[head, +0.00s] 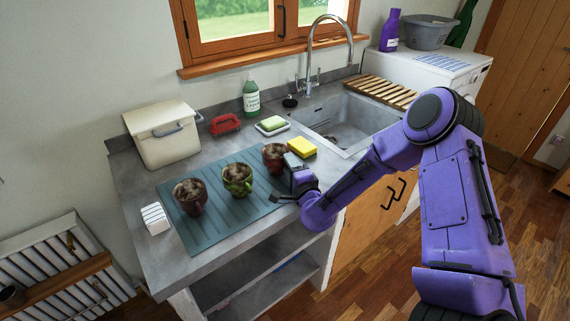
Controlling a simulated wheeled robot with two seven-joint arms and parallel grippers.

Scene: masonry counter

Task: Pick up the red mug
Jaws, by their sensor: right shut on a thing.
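Two dark red mugs and a green mug stand on a blue-grey ribbed mat (210,228). One red mug (274,158) is at the mat's right end, and the other red mug (190,196) is at its left. The green mug (237,180) is between them. All three look filled with something brown. My right gripper (287,172) is at the right-hand red mug and shut on it, partly covering its right side. I cannot tell whether that mug touches the mat. My left gripper is not in view.
A yellow sponge (302,146), a soap dish with green soap (272,126), a red brush (225,123) and a soap bottle (251,93) sit behind. A cream bin (162,134) stands back left, a white block (154,218) front left. The sink (345,122) is right.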

